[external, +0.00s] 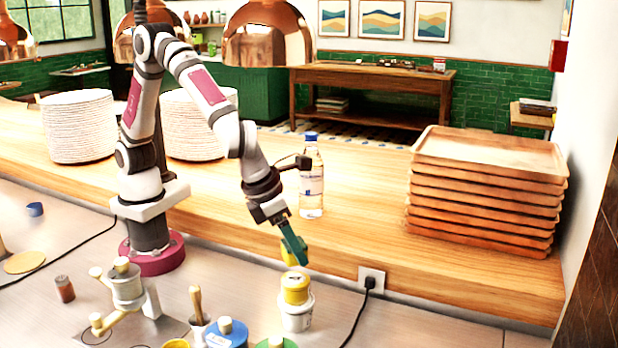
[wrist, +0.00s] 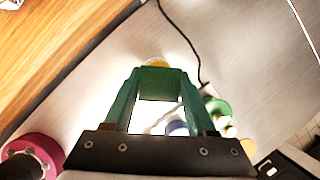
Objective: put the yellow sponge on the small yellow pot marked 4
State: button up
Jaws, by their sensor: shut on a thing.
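In the wrist view, a green face (wrist: 161,83) spans the gap between my fingertips, probably the sponge's scouring side. A small yellow pot (external: 295,289) sits on a white pot just below the sponge, with a narrow gap between them in the external view. Its mark is too small to read. A yellow edge (wrist: 157,62) shows beyond the green face in the wrist view; I cannot tell whether it is pot or sponge.
A blue-lidded pot (external: 226,333) and a green lid (external: 275,343) are at the front. A container with a wooden handle (external: 197,307) stands left of them. A bottle (external: 311,180) stands on the wooden counter behind my gripper. A black cable (external: 357,318) runs on the right.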

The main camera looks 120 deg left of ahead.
aim_at(295, 263)
jog(key=shift+a+f, duration=0.1)
jog(key=shift+f, duration=1.85)
jog(key=shift+f, duration=0.1)
jog(key=o, duration=1.3)
jog(key=shift+o, duration=0.2)
jog(key=v, duration=1.2)
jog(key=s+a+n+g, duration=0.1)
jog(key=s+a+n, duration=0.2)
jog(key=s+n, duration=0.4)
jog(key=s+a+f+n+g+h, duration=0.1)
jog(key=s+a+n, duration=0.3)
jog(key=s+n, duration=0.3)
jog(key=s+a+n+g, duration=0.1)
jog(key=s+a+n, duration=0.3)
jog(key=s, duration=1)
jog(key=n, duration=0.3)
jog(key=shift+f+n, duration=0.25)
jog(key=shift+n, duration=0.05)
